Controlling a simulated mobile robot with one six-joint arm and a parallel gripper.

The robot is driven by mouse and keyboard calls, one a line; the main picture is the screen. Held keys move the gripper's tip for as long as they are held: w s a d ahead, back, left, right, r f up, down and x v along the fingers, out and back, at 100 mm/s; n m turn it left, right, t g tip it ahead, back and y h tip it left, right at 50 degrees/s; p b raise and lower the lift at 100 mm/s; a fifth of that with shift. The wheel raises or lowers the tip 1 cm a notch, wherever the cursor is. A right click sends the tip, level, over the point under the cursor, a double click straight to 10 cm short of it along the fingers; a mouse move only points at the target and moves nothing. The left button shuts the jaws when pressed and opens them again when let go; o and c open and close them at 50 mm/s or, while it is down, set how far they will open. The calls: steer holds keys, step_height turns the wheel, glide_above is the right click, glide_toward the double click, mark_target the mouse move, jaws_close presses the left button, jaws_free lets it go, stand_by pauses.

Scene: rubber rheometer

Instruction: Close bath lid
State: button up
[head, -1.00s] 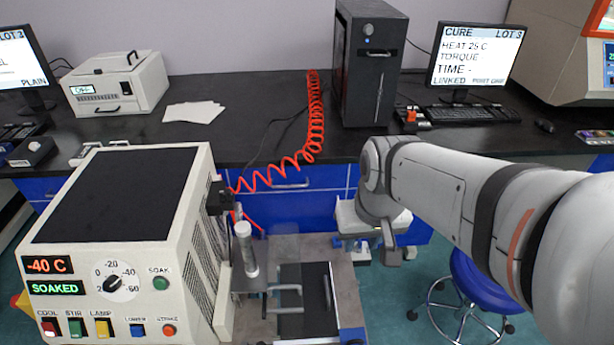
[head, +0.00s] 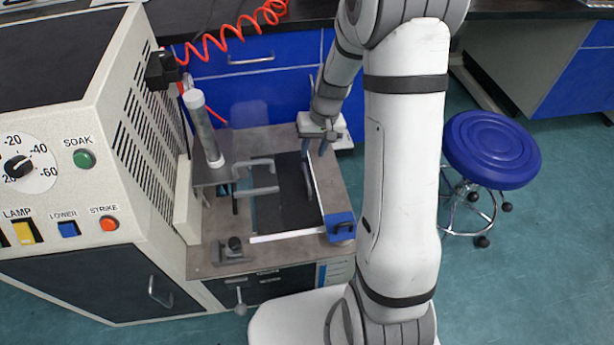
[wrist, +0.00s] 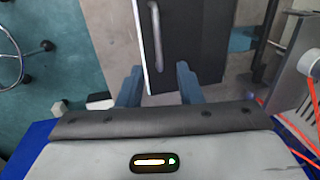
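The bath lid (head: 283,205) shows as a dark flat panel on the bench beside the cream machine. An upright bar handle (head: 308,180) is near its right edge. In the wrist view the dark panel (wrist: 190,45) and its handle (wrist: 155,35) lie ahead of the fingers. I cannot tell how far the lid stands open. My gripper (head: 314,150) is above the panel's far right corner, pointing down. In the wrist view its blue-grey fingers (wrist: 158,86) are apart with nothing held between them. The handle appears beyond the fingertips, not gripped.
A grey bracket (head: 260,178) is left of the panel. A blue block (head: 341,227) sits at the bench's front right. A blue stool (head: 490,150) stands to the right on open floor.

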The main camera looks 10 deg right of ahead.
mark_target(306, 174)
steer(key=f+b, duration=0.1)
steer(key=f, duration=0.2)
steer(key=a+f+b, duration=0.1)
steer(key=f, duration=0.5)
steer(key=shift+w+a+b, duration=0.2)
steer(key=shift+w+b, duration=0.05)
steer(key=shift+b, duration=0.15)
steer(key=shift+c, duration=0.4)
jaws_close()
